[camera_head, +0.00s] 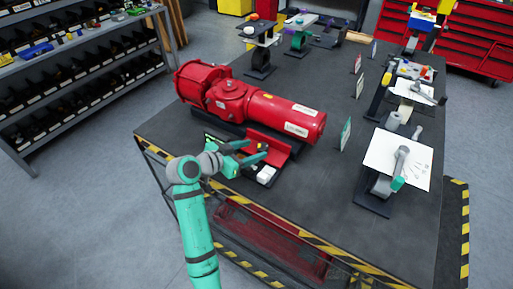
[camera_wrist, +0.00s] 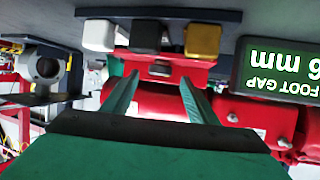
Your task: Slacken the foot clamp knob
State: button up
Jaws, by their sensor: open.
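A red valve actuator (camera_head: 235,98) lies on the dark bench, with a red angled foot block (camera_head: 270,142) in front of it. My gripper (camera_head: 257,149) is open and empty in front of this block. In the wrist view my gripper (camera_wrist: 160,80) has its two green fingers apart, with a red bolted part (camera_wrist: 160,68) showing between and beyond them. A white knob-like block (camera_wrist: 99,35), a dark one (camera_wrist: 145,36) and a yellow one (camera_wrist: 202,40) line a dark bar above the fingers. I cannot tell which is the foot clamp knob.
A display (camera_wrist: 280,73) appears upside down and reads "FOOT GAP" and "6 mm"; any digits before the 6 are cut off. A grey fixture (camera_wrist: 42,68) stands at left. In the head view, a white sheet (camera_head: 398,160) with a tool stands right.

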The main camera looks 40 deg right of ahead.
aim_at(263, 148)
jog(key=shift+x, duration=1.6)
jog(key=c, duration=1.1)
jog(key=shift+o, duration=0.2)
jog(key=shift+s+n+t, duration=0.15)
jog(key=shift+n+t, duration=0.15)
jog(key=shift+t, duration=0.1)
jog(key=n+t, duration=0.1)
jog(key=t, duration=0.1)
jog(key=s+n+t+y, duration=0.1)
jog(key=n, duration=0.1)
jog(key=shift+d+t, duration=0.15)
jog(key=shift+t, duration=0.25)
jog(key=n+t+y, duration=0.2)
jog(key=n, duration=0.1)
jog(key=n+t+y, duration=0.1)
jog(key=n+t, duration=0.1)
jog(key=shift+s+d+y, duration=0.3)
jog(key=shift+n+y, duration=0.3)
jog(key=shift+y, duration=0.1)
